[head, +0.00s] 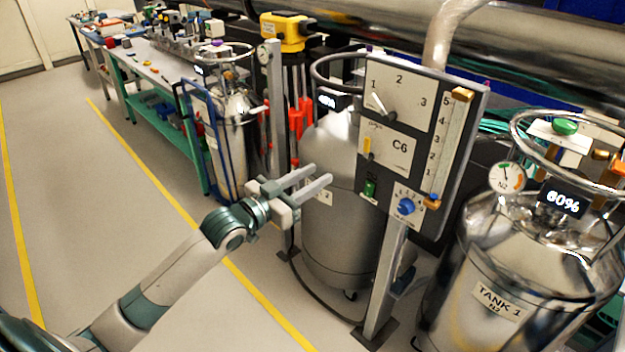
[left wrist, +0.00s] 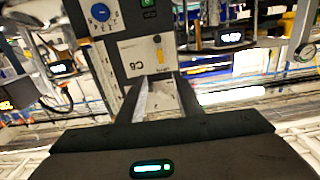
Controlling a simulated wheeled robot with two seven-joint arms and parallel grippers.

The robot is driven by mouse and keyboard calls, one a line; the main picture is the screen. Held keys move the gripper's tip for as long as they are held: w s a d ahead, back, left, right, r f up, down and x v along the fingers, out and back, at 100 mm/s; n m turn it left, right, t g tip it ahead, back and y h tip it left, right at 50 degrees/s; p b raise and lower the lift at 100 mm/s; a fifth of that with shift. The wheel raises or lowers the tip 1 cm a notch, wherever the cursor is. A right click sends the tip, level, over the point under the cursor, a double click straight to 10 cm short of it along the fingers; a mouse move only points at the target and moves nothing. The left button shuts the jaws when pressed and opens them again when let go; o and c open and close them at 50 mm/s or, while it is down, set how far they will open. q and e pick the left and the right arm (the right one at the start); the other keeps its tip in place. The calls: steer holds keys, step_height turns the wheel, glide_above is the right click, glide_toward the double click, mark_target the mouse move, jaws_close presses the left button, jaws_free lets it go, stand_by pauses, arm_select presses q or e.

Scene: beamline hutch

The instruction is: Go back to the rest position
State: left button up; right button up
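My left gripper (head: 322,174) is open and empty, with a gap between its two pale parallel fingers. It hangs in the air to the left of the C6 control panel (head: 400,133), in front of a grey metal tank (head: 340,235) in the head view. In the left wrist view the panel (left wrist: 140,57) appears upside down beyond the open fingers (left wrist: 160,82). The panel carries a pointer dial, a green switch (head: 370,188), a blue knob (head: 406,206) and a slider scale (head: 443,150). I cannot see my right gripper.
The panel stands on a grey post (head: 384,270). A steel tank labelled TANK 1 (head: 497,300) with a 60% display is at right. A blue-framed trolley (head: 212,150) and a long green-legged bench (head: 160,70) stand behind. The floor (head: 110,190) at left is clear, with yellow lines.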

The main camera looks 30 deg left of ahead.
arm_select(q)
steer(key=shift+f, duration=0.1)
stand_by(0.4)
